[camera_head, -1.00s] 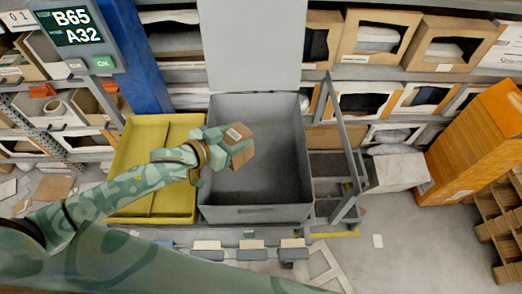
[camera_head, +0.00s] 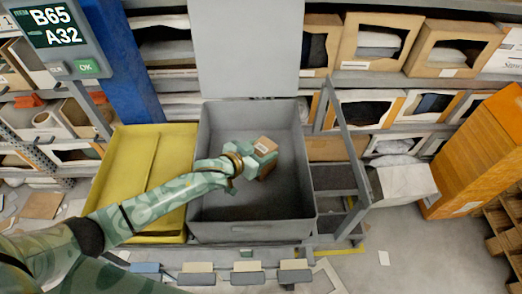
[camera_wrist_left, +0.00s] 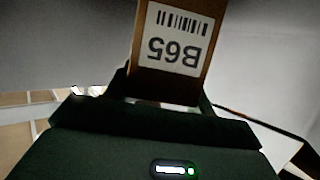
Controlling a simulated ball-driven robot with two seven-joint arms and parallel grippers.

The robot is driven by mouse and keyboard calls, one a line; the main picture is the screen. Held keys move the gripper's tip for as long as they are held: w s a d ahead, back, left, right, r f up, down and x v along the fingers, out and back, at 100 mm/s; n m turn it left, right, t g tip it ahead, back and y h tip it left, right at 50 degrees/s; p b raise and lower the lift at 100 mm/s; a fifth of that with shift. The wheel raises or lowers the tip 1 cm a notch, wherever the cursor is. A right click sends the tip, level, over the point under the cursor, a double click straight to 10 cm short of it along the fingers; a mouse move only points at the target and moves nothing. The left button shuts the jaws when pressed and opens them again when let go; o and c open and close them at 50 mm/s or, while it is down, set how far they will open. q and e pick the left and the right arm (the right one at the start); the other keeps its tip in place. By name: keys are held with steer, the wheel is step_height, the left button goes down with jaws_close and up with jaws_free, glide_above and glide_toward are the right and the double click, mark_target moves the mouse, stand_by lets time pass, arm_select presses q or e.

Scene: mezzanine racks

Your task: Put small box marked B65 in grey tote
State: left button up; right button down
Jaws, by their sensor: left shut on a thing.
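The small brown box (camera_head: 265,146) carries a white label that reads B65, upside down, in the left wrist view (camera_wrist_left: 176,45). My left gripper (camera_head: 258,158) is shut on this box. It holds the box over the inside of the grey tote (camera_head: 208,215), near the tote's middle. How high the box is above the tote floor is hard to tell. The tote's hinged lid (camera_head: 247,50) stands open at the back. The right gripper does not show.
A yellow tote (camera_head: 118,175) with a divider stands to the left of the grey one. A screen (camera_head: 53,28) reads B65 and A32. A metal frame (camera_head: 345,140) stands at right, with an orange cabinet (camera_head: 480,150) beyond it. Shelves with boxes line the back.

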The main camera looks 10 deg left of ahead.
arm_select(q)
steer(key=o, duration=1.1)
steer(key=shift+s+a+r, duration=0.15)
steer(key=shift+s+r, duration=0.05)
steer(key=p+v, duration=0.2)
steer(key=v, duration=0.4)
steer(key=shift+r+p, duration=0.1)
steer(key=shift+p, duration=0.2)
steer(key=shift+s+a, duration=0.2)
steer(key=shift+s, duration=0.25)
